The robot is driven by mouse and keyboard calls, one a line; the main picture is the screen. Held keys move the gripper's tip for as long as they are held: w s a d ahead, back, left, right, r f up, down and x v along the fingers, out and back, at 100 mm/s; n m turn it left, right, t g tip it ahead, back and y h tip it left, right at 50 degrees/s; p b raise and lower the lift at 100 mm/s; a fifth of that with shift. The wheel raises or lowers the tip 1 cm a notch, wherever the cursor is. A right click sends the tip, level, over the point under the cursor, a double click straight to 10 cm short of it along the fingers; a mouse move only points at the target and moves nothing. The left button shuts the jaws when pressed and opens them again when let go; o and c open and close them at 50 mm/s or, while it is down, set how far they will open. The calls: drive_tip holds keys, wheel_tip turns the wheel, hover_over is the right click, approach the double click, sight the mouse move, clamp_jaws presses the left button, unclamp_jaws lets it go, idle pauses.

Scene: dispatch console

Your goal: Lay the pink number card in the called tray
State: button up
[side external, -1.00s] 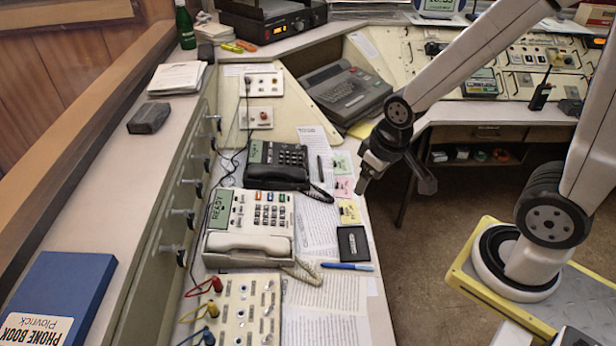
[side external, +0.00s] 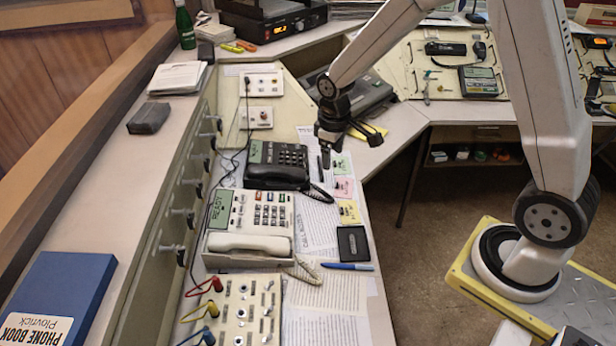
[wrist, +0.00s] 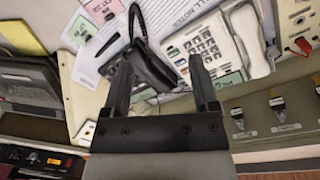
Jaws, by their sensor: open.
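The pink number card (side external: 344,188) lies flat on the paper-covered desk, between the green card (side external: 341,163) and the yellow card (side external: 349,211). In the wrist view the pink card (wrist: 103,11) is near the top edge, beyond my fingertips and left of the black phone. My gripper (side external: 346,152) is open and empty, above the desk near the green card. In the wrist view its two fingers (wrist: 163,62) stand apart, with the black phone's handset showing between them.
A black phone (side external: 277,165) and a white phone (side external: 248,224) stand left of the cards. A dark keyboard machine (side external: 365,98) sits behind my gripper. The desk's right edge drops to the floor.

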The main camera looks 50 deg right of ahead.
drive_tip(key=w+d+f+n+g+h, duration=0.1)
drive_tip(key=w+d+f+n+g, duration=0.1)
drive_tip(key=w+d+f, duration=0.4)
drive_tip(key=n+g+h, duration=0.1)
drive_tip(key=n+g, duration=0.1)
approach(333, 187)
drive_tip(key=shift+s+d+r, duration=0.35)
drive_tip(key=shift+s+r, duration=0.1)
drive_tip(key=shift+s, duration=0.05)
drive_tip(key=shift+x, duration=1.35)
drive_tip(key=shift+x, duration=2.55)
drive_tip(key=shift+w, duration=0.1)
